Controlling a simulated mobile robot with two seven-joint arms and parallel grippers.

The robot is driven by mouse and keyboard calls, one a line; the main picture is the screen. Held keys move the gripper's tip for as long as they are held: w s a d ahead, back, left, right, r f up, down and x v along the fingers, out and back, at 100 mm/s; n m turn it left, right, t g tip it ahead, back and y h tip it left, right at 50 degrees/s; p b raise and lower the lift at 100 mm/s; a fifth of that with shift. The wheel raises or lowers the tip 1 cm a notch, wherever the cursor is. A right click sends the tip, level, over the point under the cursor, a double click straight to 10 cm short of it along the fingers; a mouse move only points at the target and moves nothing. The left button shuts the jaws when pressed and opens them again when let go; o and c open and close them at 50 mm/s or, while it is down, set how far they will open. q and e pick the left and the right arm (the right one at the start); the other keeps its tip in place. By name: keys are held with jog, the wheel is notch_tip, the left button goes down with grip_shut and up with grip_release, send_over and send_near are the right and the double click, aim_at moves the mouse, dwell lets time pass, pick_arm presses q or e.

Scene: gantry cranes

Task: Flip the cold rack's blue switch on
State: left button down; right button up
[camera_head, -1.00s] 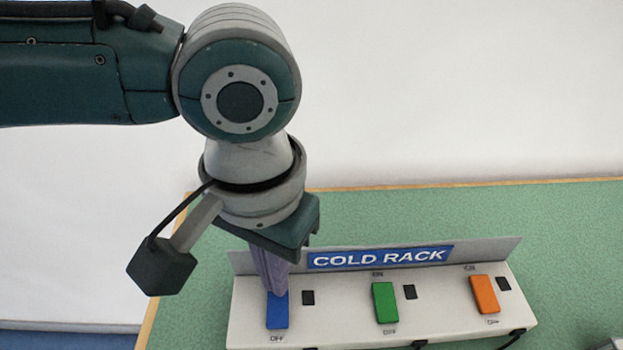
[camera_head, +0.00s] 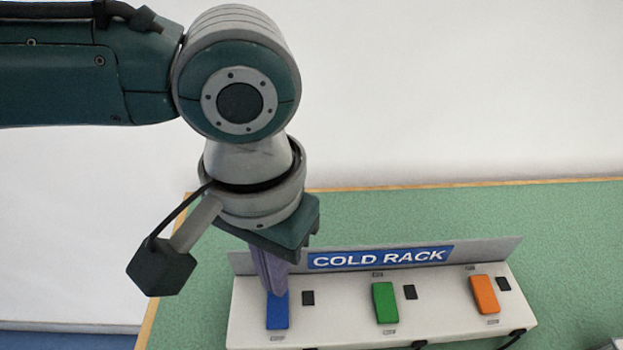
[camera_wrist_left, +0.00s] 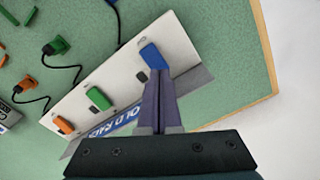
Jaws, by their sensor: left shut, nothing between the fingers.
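The cold rack (camera_head: 355,322) is a pale panel on the green table, with a blue "COLD RACK" sign along its back edge. Its blue switch (camera_head: 277,314) is at the left end, and it also shows in the left wrist view (camera_wrist_left: 153,56). My left gripper (camera_head: 276,290) is shut and empty, pointing down at the blue switch's far end. The fingertips cover that end, and I cannot tell whether they touch it. In the left wrist view the closed fingers (camera_wrist_left: 157,75) reach the switch's near end. My right gripper is not in view.
A green switch (camera_head: 385,303) and an orange switch (camera_head: 485,294) sit farther right on the panel, with small dark indicators (camera_head: 308,298) beside the switches. Cables with plugs run from the panel's front edge. A grey box (camera_wrist_left: 9,115) lies at the left of the wrist view.

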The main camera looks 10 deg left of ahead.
pick_arm(q)
jog(key=shift+f+b, duration=0.5)
jog(key=shift+f, duration=0.45)
dwell(0.3)
jog(key=shift+r, duration=0.1)
notch_tip(320, 180, up, 7)
jog(key=p, duration=0.9)
